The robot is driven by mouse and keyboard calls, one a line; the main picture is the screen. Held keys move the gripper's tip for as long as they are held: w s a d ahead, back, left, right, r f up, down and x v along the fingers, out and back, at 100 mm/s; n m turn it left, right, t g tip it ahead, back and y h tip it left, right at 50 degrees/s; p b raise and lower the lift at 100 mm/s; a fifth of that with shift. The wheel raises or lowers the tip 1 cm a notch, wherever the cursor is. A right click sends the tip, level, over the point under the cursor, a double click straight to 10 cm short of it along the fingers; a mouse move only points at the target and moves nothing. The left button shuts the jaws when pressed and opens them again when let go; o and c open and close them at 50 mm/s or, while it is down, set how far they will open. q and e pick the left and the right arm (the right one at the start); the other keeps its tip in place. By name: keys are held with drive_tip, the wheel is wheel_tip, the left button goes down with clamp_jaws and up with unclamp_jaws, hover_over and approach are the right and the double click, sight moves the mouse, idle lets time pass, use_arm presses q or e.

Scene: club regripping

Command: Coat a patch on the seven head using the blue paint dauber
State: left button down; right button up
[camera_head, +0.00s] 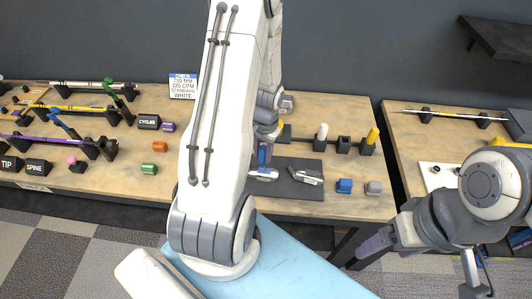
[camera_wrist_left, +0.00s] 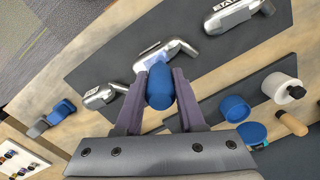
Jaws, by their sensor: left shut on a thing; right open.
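My left gripper (camera_head: 264,152) is shut on the blue paint dauber (camera_wrist_left: 160,88), whose rounded blue body shows between the purple fingers in the left wrist view. The dauber is held over a silver club head (camera_wrist_left: 180,46) on the dark mat. I cannot tell whether its tip touches that head; the fingers hide the contact. A second head (camera_head: 307,177) lies to its right in the head view. Another head (camera_wrist_left: 230,14) bears partly cut-off lettering; I cannot read which is the seven. My right gripper (camera_head: 376,243) is open and empty, away from the bench.
In the wrist view, a blue cup (camera_wrist_left: 235,108), a blue lid (camera_wrist_left: 250,133) and a white jar (camera_wrist_left: 280,88) stand to the right. A blue block (camera_head: 344,186) and a grey block (camera_head: 374,188) sit right of the mat (camera_head: 288,198). Clubs rest on supports at left.

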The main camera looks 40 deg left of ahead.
use_arm(q)
wheel_tip(320, 180, up, 6)
drive_tip(key=s+d+p, duration=0.1)
drive_tip(key=p, duration=0.3)
drive_tip(key=shift+s+d+f, duration=0.15)
drive_tip(key=shift+s, duration=0.1)
drive_tip(key=r, duration=0.1)
drive_tip(key=r+p, duration=0.1)
drive_tip(key=p, duration=0.1)
drive_tip(key=shift+s+d+r, duration=0.35)
drive_tip(key=shift+r, duration=0.05)
idle(0.8)
drive_tip(key=shift+w+a+f+b, duration=0.25)
drive_tip(key=shift+f+b, duration=0.45)
drive_tip(key=shift+f, duration=0.35)
drive_tip(key=shift+w+a+f+b, duration=0.3)
drive_tip(key=shift+f+b, duration=0.35)
drive_tip(key=shift+f, duration=0.35)
drive_tip(key=shift+w+a+f+b, duration=0.25)
drive_tip(key=shift+f+b, duration=0.45)
drive_tip(key=shift+f, duration=0.35)
drive_tip(key=shift+w+a+f+b, duration=0.1)
drive_tip(key=shift+w+f+b, duration=0.05)
drive_tip(key=shift+f+b, duration=0.4)
drive_tip(key=shift+w+a+f+b, duration=0.15)
drive_tip(key=shift+f+b, duration=0.15)
drive_tip(key=shift+f, duration=0.35)
drive_tip(key=shift+d, duration=0.1)
